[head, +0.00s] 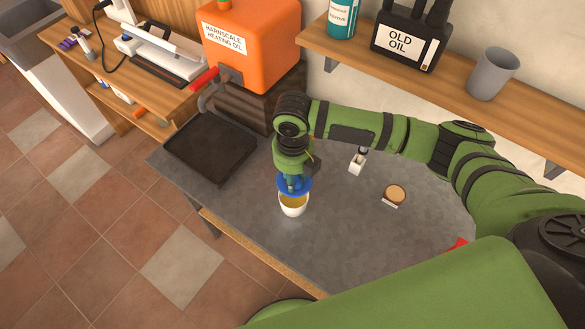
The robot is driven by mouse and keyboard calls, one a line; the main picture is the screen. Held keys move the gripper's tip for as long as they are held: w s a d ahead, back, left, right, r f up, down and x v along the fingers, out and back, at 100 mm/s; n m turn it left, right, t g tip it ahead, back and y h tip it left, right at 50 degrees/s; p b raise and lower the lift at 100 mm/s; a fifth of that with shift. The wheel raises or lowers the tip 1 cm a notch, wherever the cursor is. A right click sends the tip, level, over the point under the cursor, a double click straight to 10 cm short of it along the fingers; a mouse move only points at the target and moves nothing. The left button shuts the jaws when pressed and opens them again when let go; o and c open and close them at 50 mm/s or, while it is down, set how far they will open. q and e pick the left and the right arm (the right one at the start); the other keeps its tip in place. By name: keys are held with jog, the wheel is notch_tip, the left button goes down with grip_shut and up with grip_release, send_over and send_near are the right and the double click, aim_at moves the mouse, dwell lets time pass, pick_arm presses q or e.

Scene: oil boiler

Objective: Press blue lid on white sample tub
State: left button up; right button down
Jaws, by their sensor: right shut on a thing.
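The white sample tub (293,208) stands upright on the grey bench near its front edge, with yellowish contents showing inside its rim. My right gripper (294,181) points down over the tub and is shut on the blue lid (304,189). The lid is at the back of the tub's mouth, and the front part of the mouth is uncovered. I cannot tell whether the lid touches the rim. The fingertips are partly hidden by the wrist. My left gripper is not in view.
A black drip tray (208,148) lies left of the tub, below the orange oil tank (252,40). A small white bottle (357,161) and a round brown-topped item (395,193) stand to the right. The bench (345,235) around the tub is clear.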

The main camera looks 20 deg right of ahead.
jog(key=shift+f+n, duration=0.1)
jog(key=shift+n, duration=0.5)
jog(key=shift+f, duration=0.15)
notch_tip(320, 180, down, 4)
jog(key=b, duration=0.4)
jog(key=shift+b, duration=0.3)
notch_tip(320, 180, down, 2)
jog(key=shift+f+b, duration=0.1)
jog(key=shift+b, duration=0.4)
jog(key=shift+p, duration=0.55)
dwell(1.0)
jog(key=shift+p, duration=0.4)
jog(key=shift+f, duration=0.1)
dwell(0.4)
